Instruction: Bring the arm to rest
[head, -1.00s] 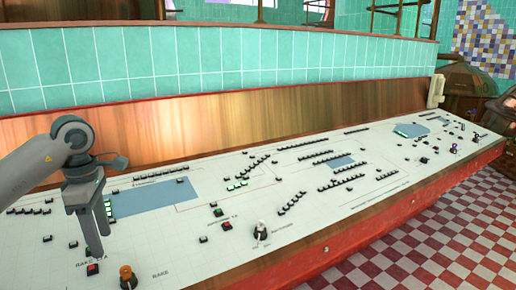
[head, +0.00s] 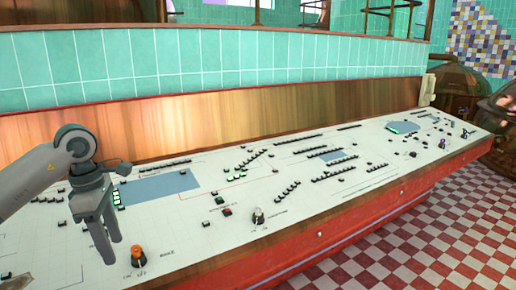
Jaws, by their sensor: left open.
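My left arm comes in from the left in the head view, grey, with its left gripper (head: 112,250) pointing down over the near left part of the white control panel (head: 300,205). The gripper is open, its fingers a little apart and empty. Its tips are just left of an orange rotary knob (head: 137,254); whether they touch the panel I cannot tell. My right gripper is not in view.
The panel carries several small black buttons, a dark knob with a pale top (head: 258,216) and a blue-grey display area (head: 158,188). A wooden backboard (head: 250,113) rises behind it. Copper kettles (head: 458,90) stand at the far right above a red and white checkered floor (head: 440,225).

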